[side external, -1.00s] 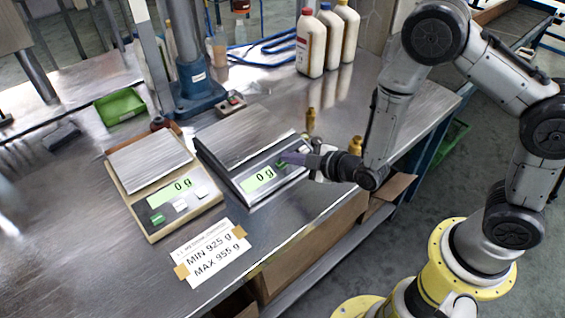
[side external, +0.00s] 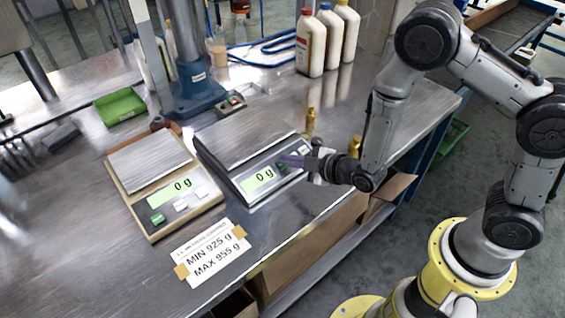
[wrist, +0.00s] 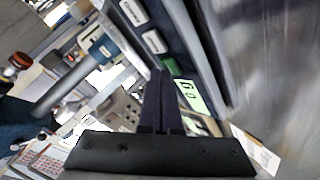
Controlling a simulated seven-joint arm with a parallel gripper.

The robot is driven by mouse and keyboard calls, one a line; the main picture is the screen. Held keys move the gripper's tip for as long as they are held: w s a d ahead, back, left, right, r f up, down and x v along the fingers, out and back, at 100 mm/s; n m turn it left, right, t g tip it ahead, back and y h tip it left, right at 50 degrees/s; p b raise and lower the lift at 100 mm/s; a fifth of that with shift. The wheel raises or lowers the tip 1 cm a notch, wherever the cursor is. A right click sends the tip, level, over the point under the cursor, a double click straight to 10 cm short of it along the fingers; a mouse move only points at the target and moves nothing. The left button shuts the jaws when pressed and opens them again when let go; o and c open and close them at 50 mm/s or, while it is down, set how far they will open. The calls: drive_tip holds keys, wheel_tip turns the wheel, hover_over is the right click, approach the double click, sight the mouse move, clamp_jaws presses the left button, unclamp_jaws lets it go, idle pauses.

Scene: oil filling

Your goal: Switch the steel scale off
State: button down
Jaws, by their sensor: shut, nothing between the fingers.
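The steel scale (side external: 234,138) has a bare metal pan, and its lit green display (side external: 257,179) reads 0 g. Its front panel has a green button (side external: 281,167) beside the display and white buttons further right, partly hidden by my gripper. My gripper (side external: 284,159) is shut and empty, with its dark fingertips at the button row by the green button. In the wrist view, the shut fingertips (wrist: 160,74) lie beside the green button (wrist: 172,66), with white buttons (wrist: 155,42) beyond. I cannot tell whether the fingertips touch the panel.
A beige scale (side external: 154,232), also reading 0 g, stands just left. A MIN/MAX label (side external: 210,254) lies in front. Brass fittings (side external: 310,122) stand close behind my gripper. Bottles (side external: 310,45) and a blue column stand at the back. The front right table is clear.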

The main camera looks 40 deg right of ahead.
drive_tip(key=shift+w+f, duration=0.15)
drive_tip(key=shift+f, duration=0.05)
idle(0.3)
drive_tip(key=shift+r, duration=0.1)
drive_tip(key=shift+s+r, duration=0.3)
drive_tip(key=shift+r, duration=0.35)
drive_tip(key=shift+r, duration=0.1)
drive_tip(key=shift+s+r, duration=0.3)
drive_tip(key=shift+r, duration=0.45)
drive_tip(key=shift+s+r, duration=0.25)
drive_tip(key=shift+r, duration=0.5)
drive_tip(key=shift+s+r, duration=0.3)
drive_tip(key=shift+r, duration=0.45)
